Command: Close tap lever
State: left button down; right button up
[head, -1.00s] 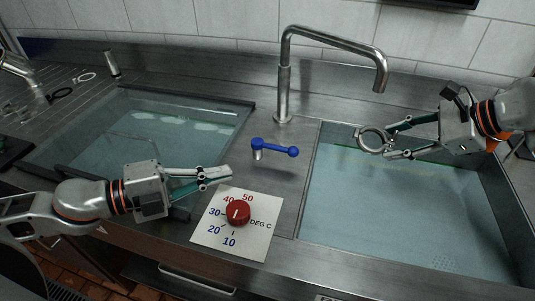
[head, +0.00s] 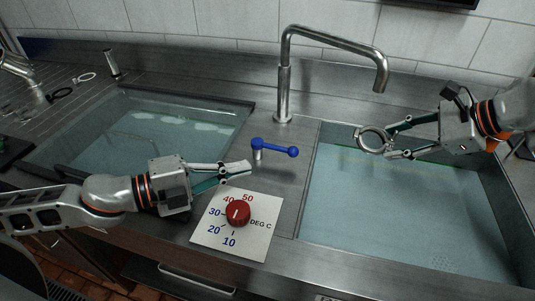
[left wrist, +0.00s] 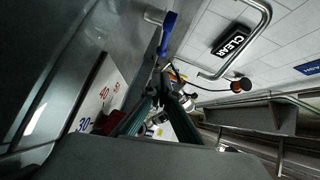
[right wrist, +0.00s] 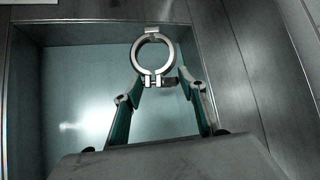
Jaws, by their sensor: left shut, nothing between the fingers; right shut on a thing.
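The blue tap lever (head: 275,147) stands on the steel strip between the two basins, in front of the tap (head: 283,90). It points to the right in the head view. It also shows in the left wrist view (left wrist: 166,35), just beyond the fingertips. My left gripper (head: 246,168) is shut and empty, a little left of and in front of the lever, apart from it. My right gripper (head: 388,144) is shut on a metal ring clamp (right wrist: 153,56) and holds it above the right basin.
A red temperature knob (head: 237,213) on a white dial plate (head: 261,237) sits in front of my left gripper. Water-filled basins lie at left (head: 150,130) and right (head: 400,215). A CLEAR sign (left wrist: 231,41) shows on the wall.

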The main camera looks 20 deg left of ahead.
aim_at(280, 150)
pick_arm(q)
jog(key=shift+x, duration=2.75)
jog(key=w, duration=0.3)
jog(key=shift+d+f, duration=0.1)
jog(key=shift+f, duration=0.2)
jog(key=shift+w+f, duration=0.1)
jog(key=shift+w, duration=0.4)
jog(key=shift+w+d, duration=0.1)
jog(key=shift+w, duration=0.35)
pick_arm(e)
jog(key=shift+s+a+r, duration=0.1)
jog(key=shift+s, duration=0.05)
